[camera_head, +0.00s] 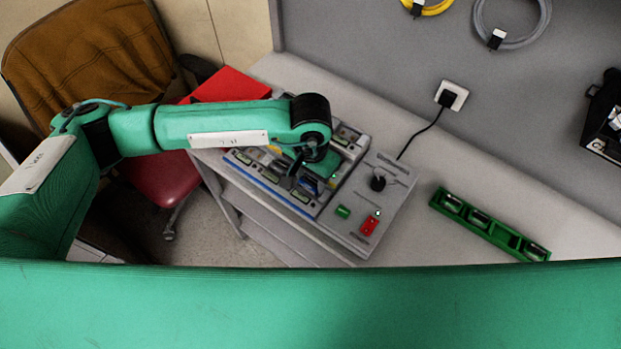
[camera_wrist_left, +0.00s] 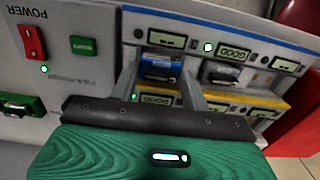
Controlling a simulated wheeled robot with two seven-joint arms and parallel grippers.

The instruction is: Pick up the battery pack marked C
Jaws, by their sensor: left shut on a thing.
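My left gripper (camera_head: 308,187) reaches down over the charging station (camera_head: 355,228) on the table. In the left wrist view its two grey fingers stand on either side of a blue-topped battery pack (camera_wrist_left: 160,66) in a bay of the station. The gripper is shut on this pack. Small displays stand by the bays, and one reads GOOD (camera_wrist_left: 234,53). My right gripper is not in view.
A green tray (camera_head: 517,240) with several slots lies to the right. A cable runs to a wall socket (camera_head: 452,95). A red chair (camera_head: 160,180) stands left.

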